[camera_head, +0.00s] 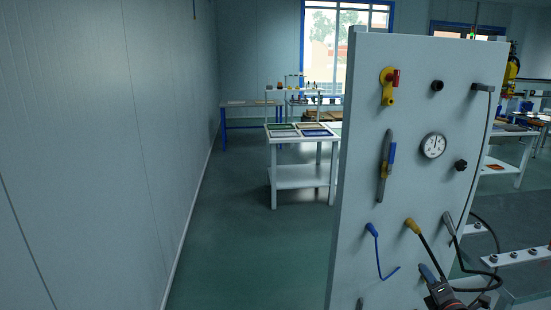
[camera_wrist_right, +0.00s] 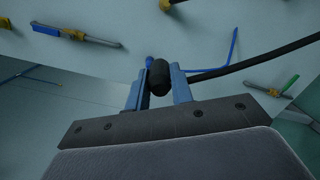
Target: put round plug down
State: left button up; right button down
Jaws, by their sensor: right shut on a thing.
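The round plug (camera_wrist_right: 158,77) shows in the right wrist view as a short black rounded piece. My right gripper (camera_wrist_right: 156,88) is shut on it, with a blue finger on each side. In the head view my right gripper (camera_head: 434,277) is at the bottom, in front of the lower part of the white panel (camera_head: 350,170); the plug is too small to make out there. A black cable (camera_wrist_right: 255,61) runs from behind the right finger to the right edge of the wrist view. Whether it joins the plug is hidden. My left gripper is not in view.
The panel carries a yellow-red valve (camera_head: 388,86), a gauge (camera_head: 433,145), a black knob (camera_head: 461,165), a blue-grey handle (camera_head: 386,165) and hanging cables, one with a yellow connector (camera_head: 412,225). A white bracket (camera_head: 520,257) juts out at right. Floor left of the panel is clear.

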jog(key=s+a+f, duration=0.2)
jog(key=a+f, duration=0.3)
jog(key=a, duration=0.7)
jog(key=s+a+f, duration=0.3)
jog(key=a+f, duration=0.2)
jog(key=a, duration=0.7)
jog(key=shift+f, duration=0.1)
